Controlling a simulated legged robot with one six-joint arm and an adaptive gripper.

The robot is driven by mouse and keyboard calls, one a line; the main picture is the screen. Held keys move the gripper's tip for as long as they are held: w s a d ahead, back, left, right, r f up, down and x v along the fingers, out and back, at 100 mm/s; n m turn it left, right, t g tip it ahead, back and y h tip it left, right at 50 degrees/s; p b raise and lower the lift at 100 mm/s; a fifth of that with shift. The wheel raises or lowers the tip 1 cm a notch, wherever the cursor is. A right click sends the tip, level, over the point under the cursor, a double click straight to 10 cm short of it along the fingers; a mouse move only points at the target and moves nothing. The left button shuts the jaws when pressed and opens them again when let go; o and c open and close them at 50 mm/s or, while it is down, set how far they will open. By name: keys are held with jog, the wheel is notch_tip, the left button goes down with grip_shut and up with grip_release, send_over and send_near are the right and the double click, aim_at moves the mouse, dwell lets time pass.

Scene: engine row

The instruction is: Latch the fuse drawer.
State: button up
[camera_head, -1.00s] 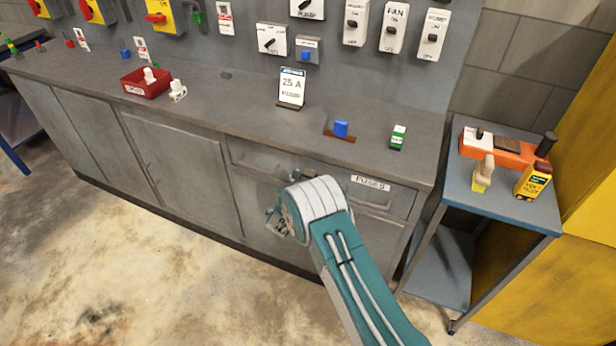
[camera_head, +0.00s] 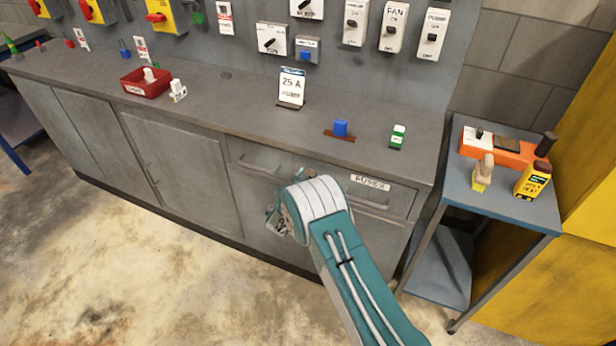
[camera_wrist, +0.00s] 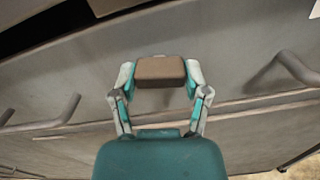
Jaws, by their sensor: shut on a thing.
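The fuse drawer (camera_head: 398,202) is in the bench front, with a FUSES label (camera_head: 369,182) and a bar handle (camera_head: 372,204). It looks about flush with the bench front, though my arm hides its left part. In the wrist view its handle (camera_wrist: 296,66) is at the right. My gripper (camera_wrist: 161,74) is shut on a brown block (camera_wrist: 160,68) in front of the bench face. I cannot tell whether the block is fixed to the bench. In the head view, my arm hides most of the gripper and the block.
A second handle (camera_head: 258,164) is left of my arm. The worktop (camera_head: 220,105) above holds a red bin (camera_head: 146,86), a 25 A sign (camera_head: 291,86), a blue part (camera_head: 341,128) and a green-white part (camera_head: 397,137). A trolley (camera_head: 500,205) stands to the right.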

jog(key=m, duration=0.4)
jog(key=shift+w+a+m, duration=0.1)
jog(key=shift+m, duration=0.2)
jog(key=m, duration=0.3)
jog(key=shift+m, duration=0.4)
jog(key=m, duration=0.4)
jog(key=shift+f+m, duration=0.1)
jog(key=shift+m, duration=1.4)
jog(key=o, duration=1.2)
jog(key=shift+d+f, duration=0.1)
jog(key=shift+d, duration=0.1)
jog(key=shift+c, duration=0.2)
jog(key=shift+a, duration=0.15)
